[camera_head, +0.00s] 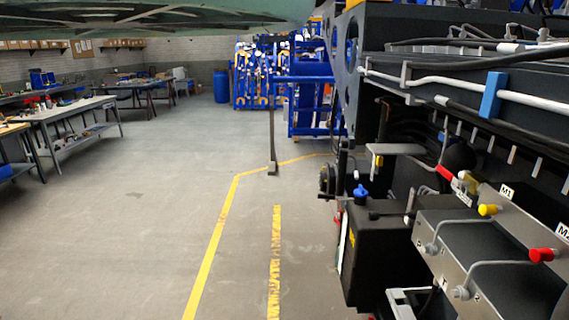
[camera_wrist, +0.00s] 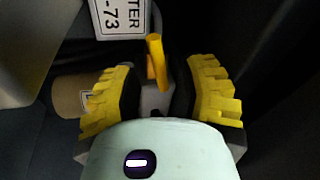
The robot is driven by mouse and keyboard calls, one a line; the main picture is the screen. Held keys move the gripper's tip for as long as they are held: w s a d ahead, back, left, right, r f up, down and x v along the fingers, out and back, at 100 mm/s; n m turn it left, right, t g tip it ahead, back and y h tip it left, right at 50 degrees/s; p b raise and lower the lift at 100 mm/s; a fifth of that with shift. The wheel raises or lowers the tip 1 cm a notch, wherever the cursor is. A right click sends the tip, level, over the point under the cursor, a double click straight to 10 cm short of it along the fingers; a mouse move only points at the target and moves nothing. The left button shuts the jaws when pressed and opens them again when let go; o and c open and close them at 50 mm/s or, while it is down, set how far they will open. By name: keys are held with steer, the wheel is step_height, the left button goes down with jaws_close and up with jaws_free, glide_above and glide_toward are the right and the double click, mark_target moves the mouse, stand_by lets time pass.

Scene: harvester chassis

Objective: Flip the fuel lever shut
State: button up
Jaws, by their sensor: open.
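The fuel lever (camera_wrist: 155,58) shows in the wrist view as a slim yellow handle, pointing to the top of the picture with a slight tilt. My gripper (camera_wrist: 162,78) is open, with one yellow ridged finger on each side of the lever's lower part. Gaps seem to show between the handle and the fingers, and I cannot tell whether either touches it. A grey fitting shows between the fingers below the handle; the rest of it is hidden by my gripper. In the head view I cannot make out the gripper or this lever.
A white label (camera_wrist: 122,17) ending in "TER" and "-73" is above the left finger. A tan cylinder (camera_wrist: 68,97) lies beside that finger. In the head view, the dark chassis (camera_head: 385,245) fills the right, with a yellow-capped part (camera_head: 489,210) and red-capped part (camera_head: 541,255). Open floor lies left.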

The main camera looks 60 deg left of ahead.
steer(key=shift+p+x, duration=0.3)
steer(key=shift+x, duration=0.85)
jaws_close()
